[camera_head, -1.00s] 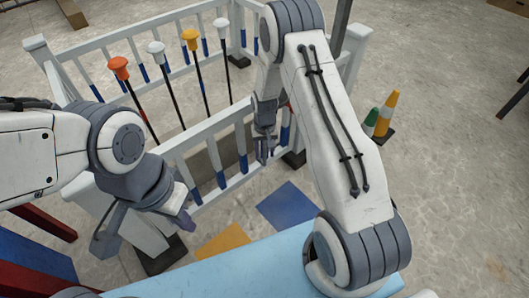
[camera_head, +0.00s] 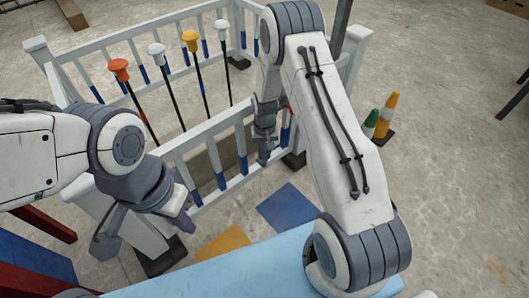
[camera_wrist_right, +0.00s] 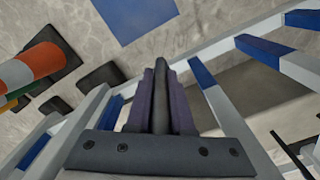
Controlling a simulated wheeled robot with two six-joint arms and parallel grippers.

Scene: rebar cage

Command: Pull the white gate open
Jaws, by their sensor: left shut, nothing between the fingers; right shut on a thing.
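The white gate (camera_head: 220,127) is the near side of a white railing pen, with white bars that turn blue at the bottom. It stands in line with the rest of the pen. My right gripper (camera_head: 264,158) is at the gate's right end, by the corner post. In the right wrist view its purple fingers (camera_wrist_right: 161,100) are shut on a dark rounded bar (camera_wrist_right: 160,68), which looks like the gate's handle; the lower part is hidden. My left gripper (camera_head: 185,222) is shut and empty near the gate's left end, low in front of it.
Inside the pen stand several dark rods with orange, white and yellow caps (camera_head: 190,38). Blue (camera_head: 287,206) and yellow (camera_head: 222,241) floor squares lie before the gate. A light blue surface (camera_head: 240,272) is nearest me.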

